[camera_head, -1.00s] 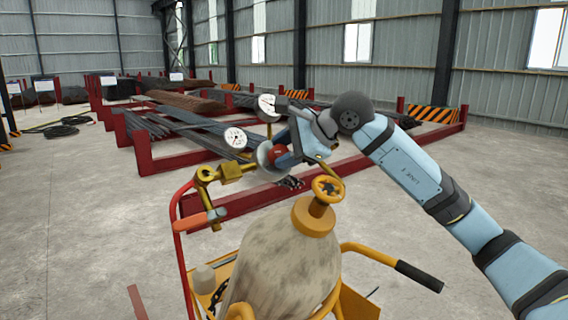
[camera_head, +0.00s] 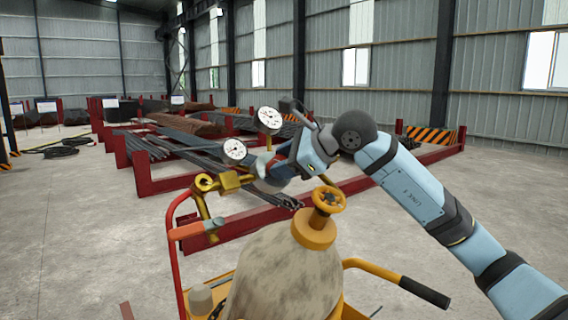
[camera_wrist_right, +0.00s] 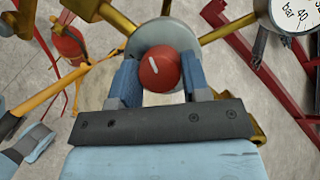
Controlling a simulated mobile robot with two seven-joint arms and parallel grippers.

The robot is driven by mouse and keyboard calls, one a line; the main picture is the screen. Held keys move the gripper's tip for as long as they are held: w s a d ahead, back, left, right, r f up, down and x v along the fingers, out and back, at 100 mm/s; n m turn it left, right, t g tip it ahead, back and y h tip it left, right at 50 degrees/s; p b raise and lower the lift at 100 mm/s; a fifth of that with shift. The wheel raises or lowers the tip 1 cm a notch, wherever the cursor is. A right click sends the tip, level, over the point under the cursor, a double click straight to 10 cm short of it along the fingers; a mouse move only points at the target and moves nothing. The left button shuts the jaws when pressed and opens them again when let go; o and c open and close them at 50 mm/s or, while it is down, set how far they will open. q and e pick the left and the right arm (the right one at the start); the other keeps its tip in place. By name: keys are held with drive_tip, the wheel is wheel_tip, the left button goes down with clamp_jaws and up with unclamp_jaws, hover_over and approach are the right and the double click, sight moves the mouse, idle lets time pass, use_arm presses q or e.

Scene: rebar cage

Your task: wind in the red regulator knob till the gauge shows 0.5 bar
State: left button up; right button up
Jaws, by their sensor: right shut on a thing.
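The red regulator knob (camera_wrist_right: 159,69) shows in the right wrist view, round with a white mark that leans to the upper left. My right gripper (camera_wrist_right: 158,80) has its blue fingers on both sides of the knob and is shut on it. In the head view my right gripper (camera_head: 280,165) comes in from the right and mostly hides the knob. Two white round gauges, a lower left gauge (camera_head: 234,149) and an upper right gauge (camera_head: 269,118), stand above the brass regulator; their needles are too small to read. One gauge (camera_wrist_right: 296,14) is cut off in the wrist view.
A gas cylinder (camera_head: 285,280) with a yellow valve wheel (camera_head: 328,199) stands close below my right arm. The yellow cart has a black-grip handle (camera_head: 424,291). Red racks with bars lie behind.

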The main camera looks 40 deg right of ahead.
drive_tip(key=o, duration=0.9)
drive_tip(key=shift+s, duration=0.1)
use_arm(q)
drive_tip(key=shift+f+b, duration=0.2)
drive_tip(key=shift+b, duration=0.4)
use_arm(e)
drive_tip(key=v, duration=1.3)
drive_tip(key=shift+s+d+r, duration=0.1)
drive_tip(key=shift+s+r, duration=0.1)
drive_tip(key=shift+s, duration=0.05)
